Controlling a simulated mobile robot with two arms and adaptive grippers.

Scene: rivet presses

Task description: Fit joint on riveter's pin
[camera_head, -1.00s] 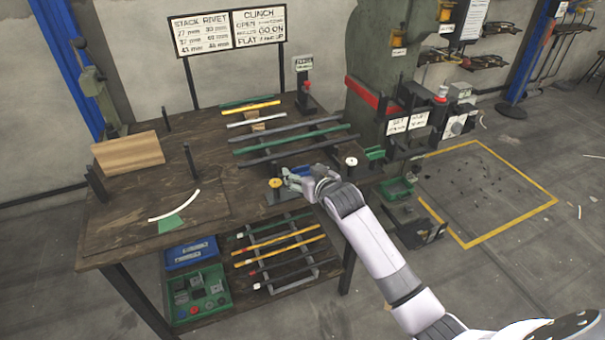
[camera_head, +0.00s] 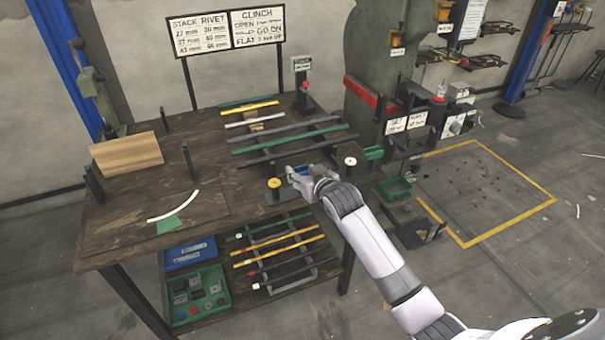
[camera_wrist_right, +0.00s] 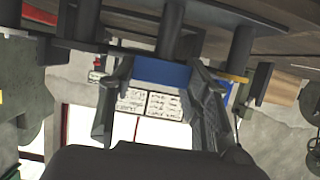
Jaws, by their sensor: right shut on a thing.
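My right gripper (camera_head: 294,174) is at the front edge of the workbench, between a yellow-topped post and a white-topped post. The large green riveting press (camera_head: 375,62) stands behind the bench's right end. Its pin cannot be made out. My left gripper is out of view.
The yellow-topped post (camera_head: 273,184) is just left of my gripper; the white-topped post (camera_head: 350,162) is to its right. A rack of long bars (camera_head: 290,140) lies behind. The lower shelf holds bins and rods.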

